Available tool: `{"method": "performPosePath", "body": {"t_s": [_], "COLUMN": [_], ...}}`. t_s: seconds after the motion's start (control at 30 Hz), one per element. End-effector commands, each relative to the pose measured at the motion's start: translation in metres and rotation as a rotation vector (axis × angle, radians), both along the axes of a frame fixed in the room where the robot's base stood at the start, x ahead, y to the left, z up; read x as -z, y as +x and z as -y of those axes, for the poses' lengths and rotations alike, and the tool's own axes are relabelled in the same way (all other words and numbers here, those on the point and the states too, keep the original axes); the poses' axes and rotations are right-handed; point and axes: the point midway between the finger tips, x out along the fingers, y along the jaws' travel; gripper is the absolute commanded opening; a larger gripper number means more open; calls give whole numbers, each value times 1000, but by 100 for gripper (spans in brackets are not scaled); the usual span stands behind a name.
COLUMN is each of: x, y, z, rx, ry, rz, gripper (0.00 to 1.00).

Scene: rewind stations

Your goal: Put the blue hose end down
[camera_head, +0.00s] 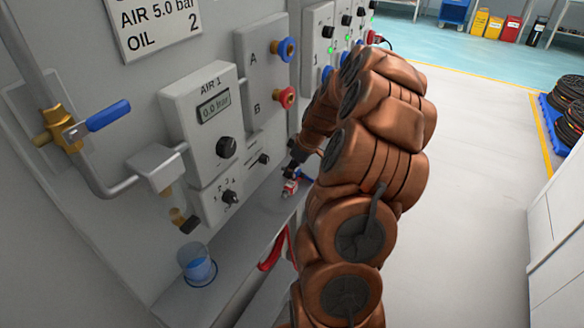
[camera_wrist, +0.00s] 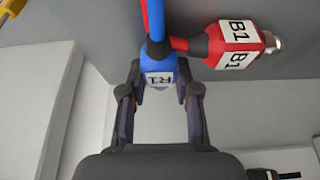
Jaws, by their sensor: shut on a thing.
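The blue hose end (camera_wrist: 158,57), with a white label, is between the fingers of my gripper (camera_wrist: 160,80) in the wrist view. My gripper is shut on it, and its blue hose runs up out of the picture. A red hose end (camera_wrist: 232,44) labelled B1 lies just to the right, with a metal tip. In the head view my gripper (camera_head: 298,160) is low beside the panel, partly hidden by my arm. The red hose end (camera_head: 290,188) shows just below it, on or close to the grey ledge. I cannot tell whether the blue hose end touches the ledge.
The AIR 1 panel (camera_head: 207,125) with knobs is left of my gripper, and the A and B port plate (camera_head: 262,70) is above. A blue cup (camera_head: 197,265) stands on the ledge (camera_head: 232,250) at lower left. A red hose (camera_head: 272,250) hangs over the ledge's edge.

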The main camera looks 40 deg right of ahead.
Motion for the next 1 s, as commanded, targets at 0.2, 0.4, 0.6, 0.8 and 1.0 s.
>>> {"method": "performPosePath", "body": {"t_s": [0.2, 0.4, 0.6, 0.8, 1.0], "x": [0, 4, 3, 2, -11], "y": [0, 0, 0, 0, -3], "z": [0, 0, 0, 0, 3], "rx": [-1, -1, -1, -1, 1], "ry": [-1, -1, -1, -1, -4], "rz": [1, 0, 0, 0, 3], "gripper": [0, 33, 42, 42, 42]}}
